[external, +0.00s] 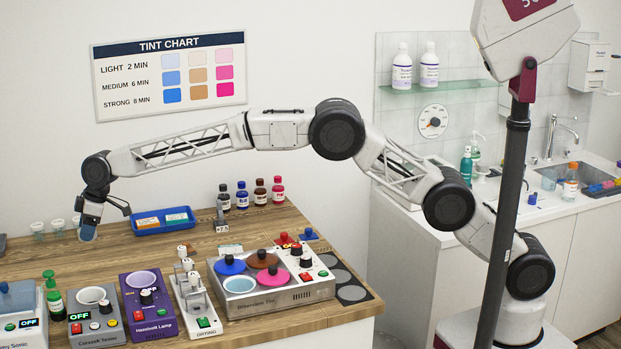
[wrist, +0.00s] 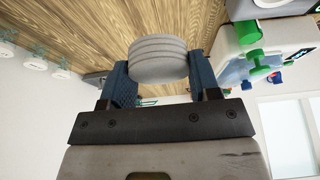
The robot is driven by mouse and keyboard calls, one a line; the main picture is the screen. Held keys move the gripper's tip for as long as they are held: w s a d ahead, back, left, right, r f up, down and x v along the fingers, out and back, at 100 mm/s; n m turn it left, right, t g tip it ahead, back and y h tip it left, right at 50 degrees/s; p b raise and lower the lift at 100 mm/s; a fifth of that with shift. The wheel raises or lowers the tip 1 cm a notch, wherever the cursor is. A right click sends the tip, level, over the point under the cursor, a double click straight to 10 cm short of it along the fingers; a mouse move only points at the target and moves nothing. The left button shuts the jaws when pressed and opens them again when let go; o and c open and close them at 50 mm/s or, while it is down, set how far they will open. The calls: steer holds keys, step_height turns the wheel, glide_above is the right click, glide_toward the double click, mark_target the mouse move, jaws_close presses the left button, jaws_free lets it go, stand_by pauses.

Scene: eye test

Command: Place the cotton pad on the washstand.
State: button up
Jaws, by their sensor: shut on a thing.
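My gripper (external: 88,226) is at the far left of the external view, pointing down over the wooden table's left part. In the wrist view its two blue fingers (wrist: 158,64) are shut on a pale grey, round, ridged thing that looks like the cotton pad (wrist: 158,54). In the external view the fingers hide the pad, and I cannot tell whether it touches the table. The washstand (external: 520,205), a white counter with a sink (external: 565,178), stands at the back right, far from my gripper.
The wooden table (external: 130,255) holds a blue tray (external: 148,226), several small bottles (external: 242,195) and small cups (external: 58,227) at its back. Several devices line its front, including a purple one (external: 150,305). A dark pole (external: 510,200) stands before the washstand. Bottles and tubes crowd the sink's right side.

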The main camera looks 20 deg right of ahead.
mark_target(89, 278)
steer(key=shift+n, duration=0.3)
steer(key=s+f, duration=0.1)
steer(key=s+a+f, duration=0.2)
steer(key=shift+s+f, duration=0.3)
steer(key=shift+f, duration=0.05)
steer(key=shift+f, duration=0.1)
steer(key=shift+f, duration=2.4)
steer(key=shift+f, duration=2.5)
steer(key=shift+f, duration=0.1)
steer(key=o, duration=1)
steer(key=shift+c, duration=0.2)
